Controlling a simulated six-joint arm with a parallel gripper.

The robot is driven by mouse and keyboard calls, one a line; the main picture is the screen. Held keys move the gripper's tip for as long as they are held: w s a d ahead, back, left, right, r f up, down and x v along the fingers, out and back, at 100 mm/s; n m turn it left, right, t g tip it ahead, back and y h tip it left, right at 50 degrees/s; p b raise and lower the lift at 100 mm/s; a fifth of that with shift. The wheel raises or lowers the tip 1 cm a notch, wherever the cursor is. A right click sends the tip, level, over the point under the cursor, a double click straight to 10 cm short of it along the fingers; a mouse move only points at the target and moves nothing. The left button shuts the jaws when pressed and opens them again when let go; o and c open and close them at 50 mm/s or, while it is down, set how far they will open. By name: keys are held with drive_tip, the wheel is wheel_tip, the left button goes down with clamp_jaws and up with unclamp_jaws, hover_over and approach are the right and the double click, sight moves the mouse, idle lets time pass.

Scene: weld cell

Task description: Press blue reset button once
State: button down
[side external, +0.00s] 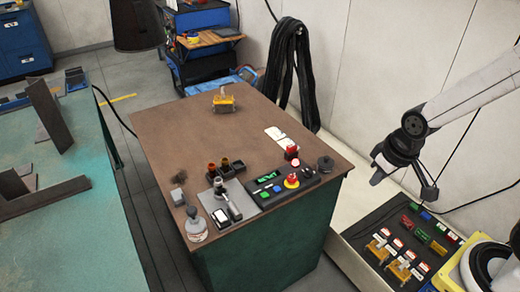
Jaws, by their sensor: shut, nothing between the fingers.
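A black control box (285,190) lies on the brown bench top near its front right. It carries a green lit display (267,177), a small blue button (277,188) and a green button (265,195). A red mushroom button on a yellow ring (291,181) is at its right. Any lettering by the blue button is too small to read. My gripper (428,191) hangs at the right, off the bench, above a dark board. It is shut and empty, well apart from the control box.
The brown bench (190,120) is mostly clear. A grey device (222,205), a bottle (195,226), a yellow-orange part (224,103) and a red-topped item (291,152) stand on it. A dark board (395,240) with coloured tags lies at right. Black cables (292,60) hang behind.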

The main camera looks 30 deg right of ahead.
drive_tip(key=n+t+y, duration=0.2)
drive_tip(key=n+t, duration=0.4)
drive_tip(key=n, duration=0.5)
hover_over(279, 190)
wheel_tip(279, 190, down, 9)
drive_tip(key=shift+d, duration=0.1)
drive_tip(key=shift+f, duration=0.15)
drive_tip(key=shift+f, duration=4.25)
